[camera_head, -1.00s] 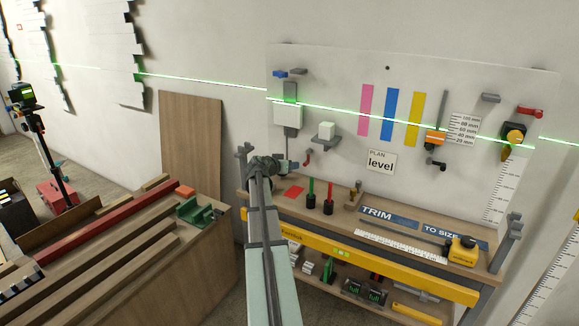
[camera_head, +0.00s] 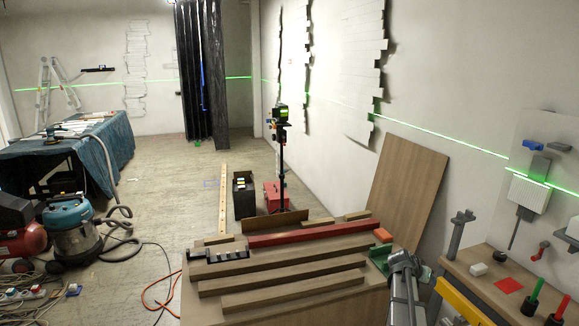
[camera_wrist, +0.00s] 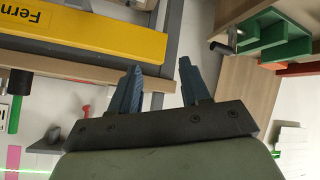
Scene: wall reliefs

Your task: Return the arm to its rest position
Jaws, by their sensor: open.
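My arm (camera_head: 403,293) reaches up from the bottom of the head view, right of centre, in front of the gap between the timber stack and the workbench. In the wrist view my gripper (camera_wrist: 160,80) has its two blue-grey fingers apart with nothing between them. Beyond the fingers in the wrist view are a yellow level (camera_wrist: 80,32) and a green holder (camera_wrist: 272,38); the fingers appear clear of both. In the head view the green holder (camera_head: 381,254) is partly hidden behind my arm.
A timber stack with a red bar (camera_head: 315,233) stands left of my arm. The workbench (camera_head: 500,300) is at the right, with a white block (camera_head: 477,269) and red card (camera_head: 508,285). A leaning wooden panel (camera_head: 408,190) stands behind. The floor (camera_head: 180,220) is open farther left.

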